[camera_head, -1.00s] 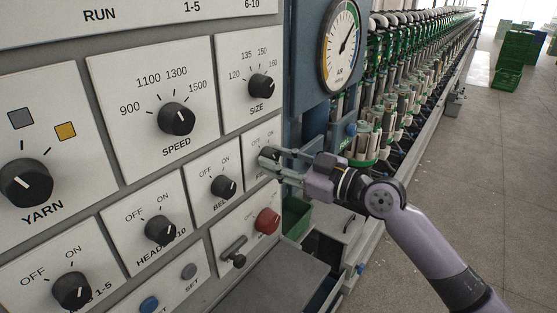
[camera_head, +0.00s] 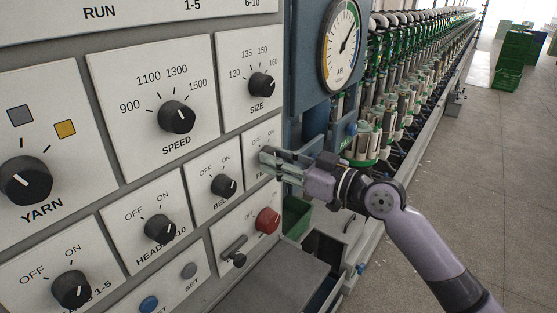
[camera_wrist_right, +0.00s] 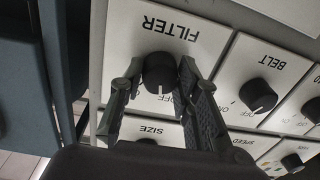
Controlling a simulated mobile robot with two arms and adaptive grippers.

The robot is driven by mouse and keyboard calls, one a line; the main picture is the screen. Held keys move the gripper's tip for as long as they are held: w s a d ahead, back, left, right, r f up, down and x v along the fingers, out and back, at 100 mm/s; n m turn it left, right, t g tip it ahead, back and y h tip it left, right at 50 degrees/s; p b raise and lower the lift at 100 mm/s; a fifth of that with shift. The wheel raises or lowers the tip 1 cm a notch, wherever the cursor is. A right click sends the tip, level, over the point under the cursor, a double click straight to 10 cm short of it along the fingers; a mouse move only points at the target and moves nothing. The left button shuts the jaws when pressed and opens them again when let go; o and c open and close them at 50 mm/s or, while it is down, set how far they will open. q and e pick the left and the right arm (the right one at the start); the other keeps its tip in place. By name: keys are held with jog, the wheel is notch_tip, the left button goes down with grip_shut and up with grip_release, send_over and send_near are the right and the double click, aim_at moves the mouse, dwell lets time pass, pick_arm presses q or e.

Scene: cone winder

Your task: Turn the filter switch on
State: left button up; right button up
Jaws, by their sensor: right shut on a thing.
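The filter switch is a round black knob (camera_wrist_right: 160,72) with a white pointer line on a white plate (camera_head: 258,134). The wrist view shows it upside down, with the FILTER label above the knob and OFF lettering below it. My right gripper (camera_head: 266,160) is at this plate, its fingers on either side of the knob, shut on it. In the head view the fingers hide the knob and part of the label. In the wrist view the pointer points down the picture. The ON lettering is hidden there. My left gripper is not in view.
The BELT knob (camera_head: 224,186) is just left of the filter plate, and the SIZE knob (camera_head: 262,85) is above. A red button (camera_head: 267,221) and a small lever (camera_head: 234,251) sit below. A round gauge (camera_head: 341,45) and the spindle row are to the right.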

jog(key=m+p, duration=0.2)
jog(key=m, duration=0.7)
jog(key=shift+s+t+p, duration=0.1)
jog(key=shift+t+p, duration=0.2)
jog(key=shift+p, duration=0.05)
jog(key=shift+m, duration=0.3)
jog(key=o, duration=1.2)
jog(key=shift+c, duration=0.2)
jog(key=v, duration=1.2)
